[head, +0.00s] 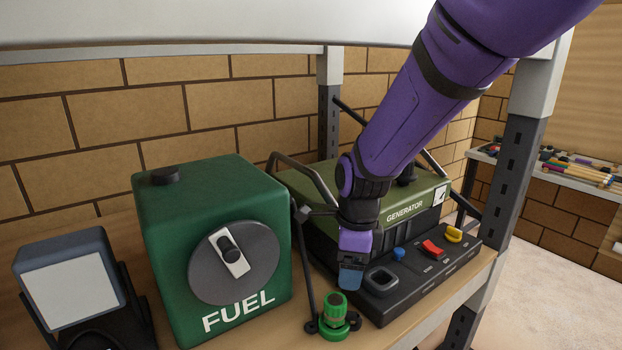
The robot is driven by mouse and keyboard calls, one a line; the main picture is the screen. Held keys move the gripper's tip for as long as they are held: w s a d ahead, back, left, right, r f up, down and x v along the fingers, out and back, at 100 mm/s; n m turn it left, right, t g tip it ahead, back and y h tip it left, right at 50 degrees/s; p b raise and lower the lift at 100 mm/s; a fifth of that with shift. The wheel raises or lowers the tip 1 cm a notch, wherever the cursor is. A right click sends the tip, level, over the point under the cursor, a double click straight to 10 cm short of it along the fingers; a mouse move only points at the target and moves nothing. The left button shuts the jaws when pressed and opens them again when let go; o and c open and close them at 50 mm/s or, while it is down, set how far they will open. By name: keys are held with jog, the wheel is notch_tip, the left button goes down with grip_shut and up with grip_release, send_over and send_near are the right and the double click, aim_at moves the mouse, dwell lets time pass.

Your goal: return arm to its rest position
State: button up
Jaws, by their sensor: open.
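My purple arm (430,90) reaches in from the top right and slants down to the left across the green generator (408,208). My gripper (350,280) points downward at the front left corner of the generator, beside the black loop handle (381,281) on its panel. The gripper is open, and I see nothing held in it. Whether its tips touch the generator cannot be told. The arm hides part of the generator's top and left side.
A green FUEL tank (170,260) with a grey dial (203,273) stands to the left, and a lamp (75,285) beyond it. A green valve (334,315) stands just below the gripper. Shelf posts (525,110) and a white upper shelf (180,25) bound the space. Wooden shelf (455,300).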

jog(key=s+d+r+n+y, duration=0.2)
jog(key=s+d+r+n, duration=0.1)
jog(key=d+r+n, duration=0.45)
jog(key=s+d+r+n+t+h, duration=0.1)
jog(key=s+d+r+n+t, duration=0.1)
jog(key=s+d+r+n, duration=0.3)
jog(key=s+d+r+n+t+h, duration=0.1)
jog(key=s+d+r+n+t, duration=0.2)
jog(key=s+d+r+n, duration=0.3)
jog(key=s+d+n, duration=0.1)
jog(key=s+d, duration=0.2)
jog(key=s, duration=0.1)
jog(key=shift+s+d+h, duration=0.15)
jog(key=shift+d+h, duration=0.15)
